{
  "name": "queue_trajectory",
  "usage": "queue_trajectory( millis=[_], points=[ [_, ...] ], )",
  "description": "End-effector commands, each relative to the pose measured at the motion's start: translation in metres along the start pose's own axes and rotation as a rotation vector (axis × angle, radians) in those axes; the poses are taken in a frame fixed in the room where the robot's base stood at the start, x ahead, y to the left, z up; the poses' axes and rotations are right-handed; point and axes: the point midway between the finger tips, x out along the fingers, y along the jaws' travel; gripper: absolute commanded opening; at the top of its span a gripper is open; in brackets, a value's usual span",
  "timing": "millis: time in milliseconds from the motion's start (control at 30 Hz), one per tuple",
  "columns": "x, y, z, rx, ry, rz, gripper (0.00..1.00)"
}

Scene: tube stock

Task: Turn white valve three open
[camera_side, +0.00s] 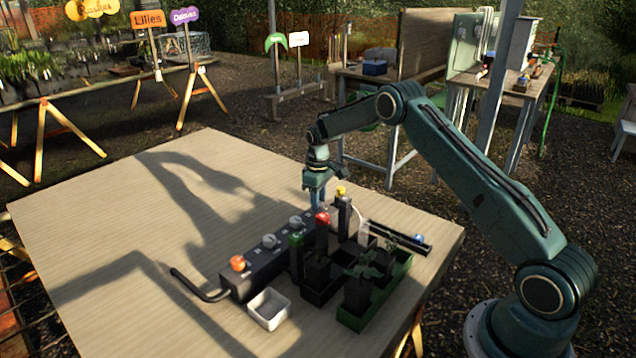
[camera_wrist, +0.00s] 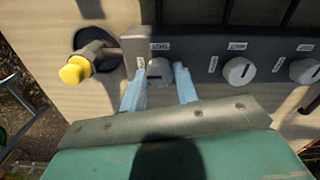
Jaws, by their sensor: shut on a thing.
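A dark valve block (camera_side: 252,275) lies on the table, with an orange knob (camera_side: 238,262) at its near end and white knobs (camera_side: 269,241) farther along. Two white knobs show clear in the side view; the second (camera_side: 295,222) is nearer my gripper. My gripper (camera_side: 318,198) points down at the block's far end. In the wrist view its pale blue fingers (camera_wrist: 159,92) are on either side of the end white knob (camera_wrist: 155,69), shut on it. Two other white knobs, one nearer (camera_wrist: 239,71) and one at the right edge (camera_wrist: 304,71), are free. Small labels are too blurred to read.
A yellow-topped post (camera_wrist: 76,69) stands close beside the gripped knob. In the side view, a red-topped item (camera_side: 322,217), dark crates (camera_side: 352,321) with plants and a white bin (camera_side: 268,309) crowd the block's right. The table's left (camera_side: 90,240) is clear.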

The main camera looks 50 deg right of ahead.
Motion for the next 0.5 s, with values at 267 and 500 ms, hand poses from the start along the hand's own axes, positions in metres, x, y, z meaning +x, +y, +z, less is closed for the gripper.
queue_trajectory(
  millis=[267,500],
  points=[
    [-0.0007,0.0002,-0.0001,-0.005,0.000,0.000,0.07],
    [-0.0006,0.0002,-0.0001,-0.004,0.001,0.000,0.52]
  ],
)
